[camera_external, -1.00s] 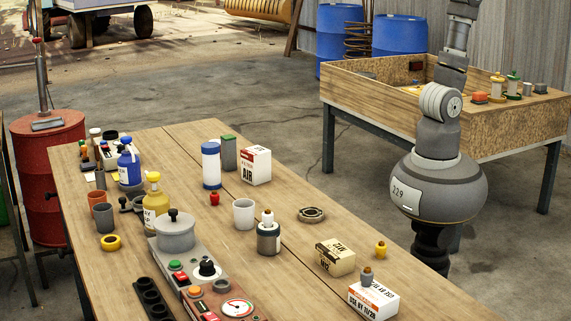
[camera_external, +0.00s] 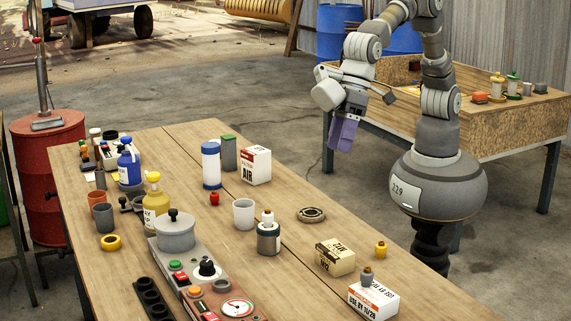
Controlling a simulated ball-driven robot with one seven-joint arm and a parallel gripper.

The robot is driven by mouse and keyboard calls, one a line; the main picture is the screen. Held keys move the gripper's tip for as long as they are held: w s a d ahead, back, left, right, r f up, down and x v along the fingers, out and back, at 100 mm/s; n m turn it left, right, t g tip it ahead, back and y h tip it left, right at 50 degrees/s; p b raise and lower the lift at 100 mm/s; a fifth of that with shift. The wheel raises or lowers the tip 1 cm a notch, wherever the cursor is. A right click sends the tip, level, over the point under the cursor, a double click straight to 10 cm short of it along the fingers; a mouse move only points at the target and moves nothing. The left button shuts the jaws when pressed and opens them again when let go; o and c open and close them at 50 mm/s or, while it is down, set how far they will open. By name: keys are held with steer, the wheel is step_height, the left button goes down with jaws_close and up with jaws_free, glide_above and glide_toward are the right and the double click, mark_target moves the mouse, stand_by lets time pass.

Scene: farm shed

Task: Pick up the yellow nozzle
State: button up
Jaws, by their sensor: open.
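A small yellow nozzle (camera_external: 381,250) stands upright near the right edge of the wooden table, just right of a cream box. My gripper (camera_external: 342,134), with purple fingers pointing down, is in the air beyond the table's far right edge. It is well above and behind the nozzle, apart from it. The jaws are open and hold nothing.
Near the nozzle are the cream box (camera_external: 335,257), a white box (camera_external: 373,300) with a grey-brown nozzle (camera_external: 366,277) on it, and a dark round disc (camera_external: 311,215). A white-capped jar (camera_external: 268,238) and a white cup (camera_external: 243,214) stand further left. The table's right edge is close to the nozzle.

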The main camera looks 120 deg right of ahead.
mark_target(381, 242)
steer(key=s+a+f+g, duration=0.1)
steer(key=s+a+f, duration=0.1)
steer(key=f, duration=0.3)
steer(key=s+a+f+g+h, duration=0.1)
steer(key=s+a+f, duration=0.1)
steer(key=f, duration=0.4)
steer(key=s+a+f+m+g, duration=0.1)
steer(key=s+a+f, duration=0.1)
steer(key=f, duration=0.4)
steer(key=shift+s+a+g+h, duration=0.1)
steer(key=shift+s+g+h, duration=0.25)
steer(key=shift+s, duration=0.35)
steer(key=f, duration=0.2)
steer(key=s+f, duration=0.1)
steer(key=shift+f+g+b, duration=0.25)
steer(key=shift+f+b, duration=0.1)
steer(key=shift+f, duration=0.05)
step_height(381, 242, down, 5)
steer(key=shift+s+a+f+b, duration=0.1)
steer(key=shift+a+f+b, duration=0.05)
steer(key=shift+b, duration=1.1)
jaws_close()
steer(key=shift+r, duration=0.2)
